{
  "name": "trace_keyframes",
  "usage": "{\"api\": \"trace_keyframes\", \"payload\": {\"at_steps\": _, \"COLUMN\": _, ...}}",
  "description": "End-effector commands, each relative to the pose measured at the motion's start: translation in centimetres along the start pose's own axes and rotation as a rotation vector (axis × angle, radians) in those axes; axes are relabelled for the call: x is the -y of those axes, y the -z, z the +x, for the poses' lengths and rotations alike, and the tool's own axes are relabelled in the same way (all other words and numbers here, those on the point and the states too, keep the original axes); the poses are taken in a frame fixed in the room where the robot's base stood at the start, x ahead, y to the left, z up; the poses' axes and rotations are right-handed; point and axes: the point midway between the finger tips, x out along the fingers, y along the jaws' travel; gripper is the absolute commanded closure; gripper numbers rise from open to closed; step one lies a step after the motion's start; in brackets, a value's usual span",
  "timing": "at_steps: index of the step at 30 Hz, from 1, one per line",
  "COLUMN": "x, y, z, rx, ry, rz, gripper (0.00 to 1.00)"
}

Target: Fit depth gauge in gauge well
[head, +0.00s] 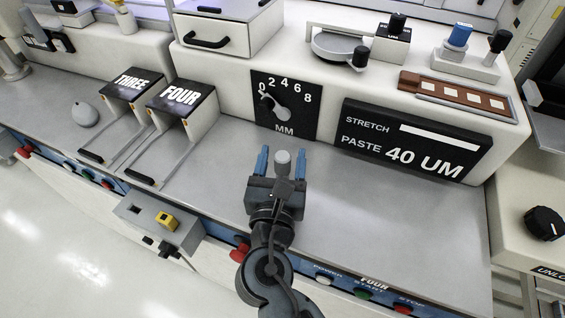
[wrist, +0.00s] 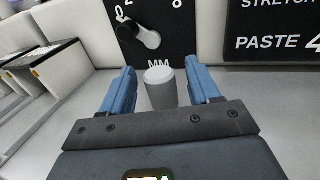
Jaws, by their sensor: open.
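My gripper (head: 281,158) is open over the grey bench in front of the MM dial panel (head: 285,105). Its two blue fingers also show in the wrist view (wrist: 160,80). A short grey cylinder with a paler top (wrist: 160,88) stands between the fingers, with a gap on each side; it also shows in the head view (head: 283,157). Its lower end is hidden by my gripper. It may be the depth gauge, but no label shows. I cannot make out which opening is the gauge well.
Units marked THREE (head: 130,84) and FOUR (head: 181,97) stand to the left. A black PASTE 40 UM sign (head: 412,142) is on the raised housing to the right. A small box with a yellow block (head: 167,221) is at the front edge. The bench to the right is clear.

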Motion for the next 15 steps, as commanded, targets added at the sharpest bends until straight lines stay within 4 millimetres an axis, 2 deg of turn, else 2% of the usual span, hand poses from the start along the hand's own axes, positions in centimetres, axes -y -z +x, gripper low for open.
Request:
{"api": "trace_keyframes", "payload": {"at_steps": 8, "x": 0.0, "y": 0.06, "z": 0.36, "rx": -0.001, "ry": 0.0, "rz": 0.0, "gripper": 0.39}}
{"api": "trace_keyframes", "payload": {"at_steps": 15, "x": -0.01, "y": 0.05, "z": 0.34, "rx": -0.001, "ry": 0.0, "rz": 0.0, "gripper": 0.61}}
